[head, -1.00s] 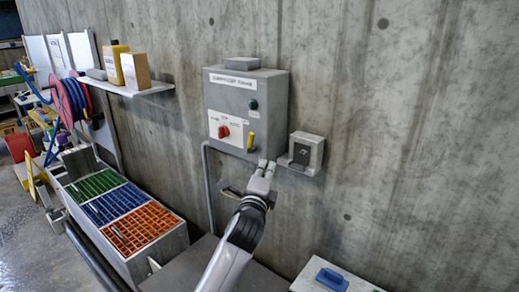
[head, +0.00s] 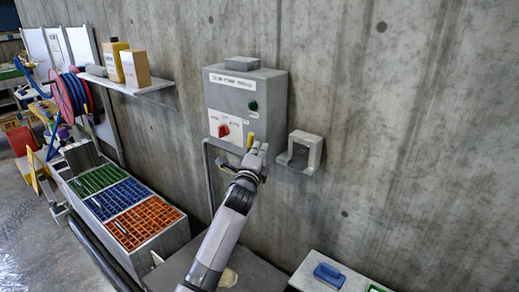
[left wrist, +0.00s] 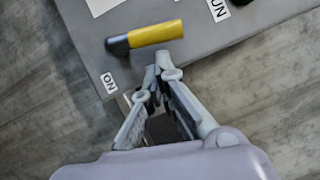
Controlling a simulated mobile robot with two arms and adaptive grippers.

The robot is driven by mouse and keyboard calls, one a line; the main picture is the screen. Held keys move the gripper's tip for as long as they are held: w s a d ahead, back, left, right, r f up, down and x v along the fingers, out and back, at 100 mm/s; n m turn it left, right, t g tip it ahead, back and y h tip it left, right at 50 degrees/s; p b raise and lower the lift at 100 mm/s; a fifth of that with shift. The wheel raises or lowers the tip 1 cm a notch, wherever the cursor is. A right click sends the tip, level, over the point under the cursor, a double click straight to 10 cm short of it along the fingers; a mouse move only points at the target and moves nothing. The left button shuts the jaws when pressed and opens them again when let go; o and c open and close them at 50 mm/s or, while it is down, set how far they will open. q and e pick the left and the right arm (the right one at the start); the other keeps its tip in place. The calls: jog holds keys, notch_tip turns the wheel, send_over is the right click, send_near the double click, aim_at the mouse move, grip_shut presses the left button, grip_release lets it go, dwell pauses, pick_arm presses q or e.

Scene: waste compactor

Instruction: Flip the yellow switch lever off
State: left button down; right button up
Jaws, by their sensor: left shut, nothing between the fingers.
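The yellow switch lever (head: 250,140) is at the lower right of the grey control box (head: 270,85) on the wall. In the left wrist view the yellow lever (left wrist: 155,33) has a dark end beside an "ON" label (left wrist: 109,83). My left gripper (head: 259,148) is shut and empty, at the box's lower right corner next to the lever. In the left wrist view its fingertips (left wrist: 160,70) are just below the lever in the picture; whether they touch it I cannot tell. My right gripper is out of view.
A red knob (head: 223,130) and a green button (head: 253,105) are on the box. A small grey wall bracket (head: 301,152) sits close to the right of my gripper. A shelf (head: 140,88) and a bin with colored grids (head: 160,245) are to the left. The wall at right is bare.

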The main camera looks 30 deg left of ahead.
pick_arm(q)
jog(key=shift+a+r+n+p, duration=0.45)
jog(key=shift+r+p, duration=0.2)
jog(key=shift+p, duration=0.6)
jog(key=shift+a+r+n+g+p, duration=0.1)
jog(key=shift+a+n+g+p, duration=0.2)
jog(key=shift+p, duration=0.2)
jog(key=shift+a, duration=0.1)
